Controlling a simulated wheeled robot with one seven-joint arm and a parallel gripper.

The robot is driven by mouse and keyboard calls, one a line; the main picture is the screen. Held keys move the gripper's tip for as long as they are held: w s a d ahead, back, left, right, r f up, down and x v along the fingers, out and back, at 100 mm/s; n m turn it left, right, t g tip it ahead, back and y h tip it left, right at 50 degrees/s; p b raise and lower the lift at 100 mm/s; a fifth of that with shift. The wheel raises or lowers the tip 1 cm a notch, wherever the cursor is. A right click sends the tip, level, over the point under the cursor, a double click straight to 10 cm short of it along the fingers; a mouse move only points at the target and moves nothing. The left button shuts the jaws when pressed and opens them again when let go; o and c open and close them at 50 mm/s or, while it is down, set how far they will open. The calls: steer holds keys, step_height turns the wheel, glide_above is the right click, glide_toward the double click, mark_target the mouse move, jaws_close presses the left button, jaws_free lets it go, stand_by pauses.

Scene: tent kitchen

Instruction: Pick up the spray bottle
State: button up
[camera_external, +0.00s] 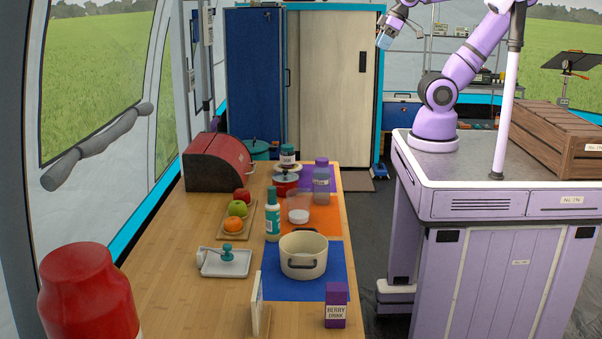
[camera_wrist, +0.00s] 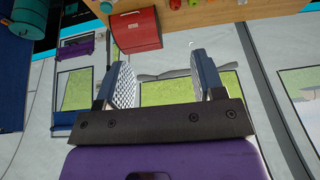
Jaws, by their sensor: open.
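A teal-and-white bottle (camera_external: 272,215) stands upright on the wooden table, left of the pot, and looks most like the spray bottle. A translucent bottle with a purple cap (camera_external: 321,184) stands farther back; I cannot tell for certain which is the spray bottle. My gripper (camera_external: 384,42) is high up, beyond the far end of the table and to its right, well away from both bottles. In the wrist view my gripper (camera_wrist: 158,64) is open with nothing between its fingers. Neither bottle is clearly visible there.
A cream pot (camera_external: 303,264) on a blue mat, a clear container (camera_external: 298,208) and a fruit board (camera_external: 226,231) crowd the teal bottle. A purple drink carton (camera_external: 335,305) stands in front. A red bread box (camera_external: 214,163) is at the back left; it also shows in the wrist view (camera_wrist: 136,30).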

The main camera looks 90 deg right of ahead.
steer(key=w+a+m+g, duration=0.1)
steer(key=w+a, duration=0.1)
steer(key=w, duration=0.5)
steer(key=w+a+g, duration=0.1)
steer(key=w+a, duration=0.2)
steer(key=w, duration=0.4)
steer(key=m+g, duration=0.3)
glide_above(271, 197)
steer(key=d, duration=0.2)
step_height(271, 197, down, 33)
steer(key=shift+a+f, duration=0.1)
steer(key=shift+a, duration=0.05)
steer(key=shift+a+f, duration=0.2)
steer(key=shift+f, duration=0.4)
step_height(271, 197, down, 10)
steer(key=shift+f, duration=0.2)
jaws_close()
steer(key=shift+w+r, duration=0.1)
steer(key=shift+r, duration=0.05)
